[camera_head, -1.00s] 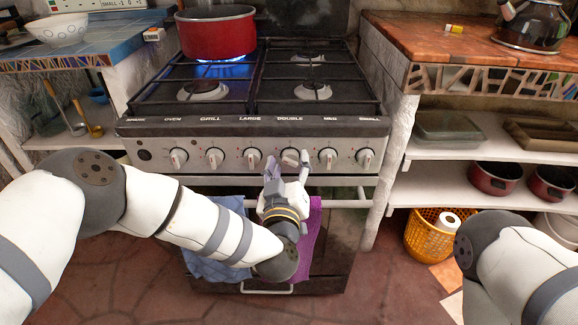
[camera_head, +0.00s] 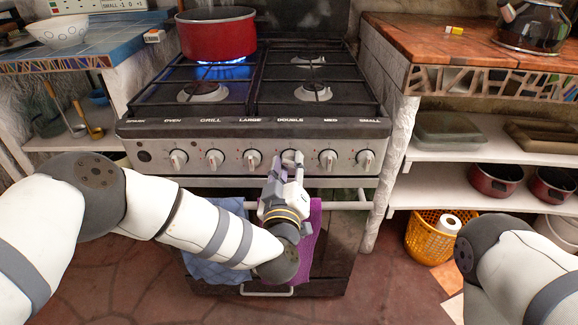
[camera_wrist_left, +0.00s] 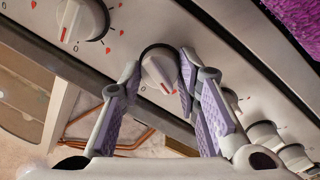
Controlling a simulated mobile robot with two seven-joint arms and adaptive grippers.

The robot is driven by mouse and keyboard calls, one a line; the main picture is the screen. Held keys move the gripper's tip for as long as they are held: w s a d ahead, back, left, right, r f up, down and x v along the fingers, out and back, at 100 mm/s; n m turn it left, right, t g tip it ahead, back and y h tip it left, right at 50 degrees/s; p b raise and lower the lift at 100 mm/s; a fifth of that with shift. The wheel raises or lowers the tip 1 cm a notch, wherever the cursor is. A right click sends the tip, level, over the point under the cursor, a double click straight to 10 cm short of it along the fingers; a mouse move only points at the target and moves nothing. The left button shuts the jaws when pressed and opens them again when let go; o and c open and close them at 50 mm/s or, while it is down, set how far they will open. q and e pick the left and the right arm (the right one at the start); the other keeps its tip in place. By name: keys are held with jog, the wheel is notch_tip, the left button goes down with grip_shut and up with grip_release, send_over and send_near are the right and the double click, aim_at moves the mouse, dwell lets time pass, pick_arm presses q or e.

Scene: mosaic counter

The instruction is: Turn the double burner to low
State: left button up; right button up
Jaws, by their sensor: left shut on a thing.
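The stove's control panel (camera_head: 138,168) has a row of round knobs under printed labels. The knob under "DOUBLE" (camera_head: 290,155) is gripped by my left gripper (camera_head: 288,161), which reaches up to it from below. In the left wrist view, the white knob (camera_wrist_left: 158,72) sits between the purple-padded fingers, with a red mark on its face. The fingers partly hide its sides. My right gripper is not in view; only part of the right arm shows at the lower right.
A red pot (camera_head: 216,33) stands over a lit blue flame at the back left of the stove. Other knobs flank the gripped one closely. The oven handle (camera_head: 345,204), with a blue towel (camera_head: 222,262) and a purple towel (camera_head: 311,240), lies below. Shelves stand to the right.

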pick_arm(q)
jog(key=n, duration=0.3)
jog(key=shift+f+n+b, duration=0.15)
jog(key=shift+n+b, duration=0.15)
jog(key=n+b, duration=0.1)
jog(key=n, duration=0.2)
jog(key=shift+n, duration=0.4)
jog(key=n, duration=0.2)
jog(key=n+b, duration=0.1)
jog(key=n, duration=0.1)
jog(key=shift+f+t+y, duration=0.1)
jog(key=shift+t+y, duration=0.2)
jog(key=shift+d+n+b, duration=0.1)
jog(key=shift+n+b, duration=0.55)
jog(key=shift+n, duration=1.15)
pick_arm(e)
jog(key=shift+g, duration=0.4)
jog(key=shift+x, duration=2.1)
pick_arm(q)
jog(key=o, duration=1.2)
jog(key=shift+c, duration=0.2)
jog(key=shift+s, duration=0.15)
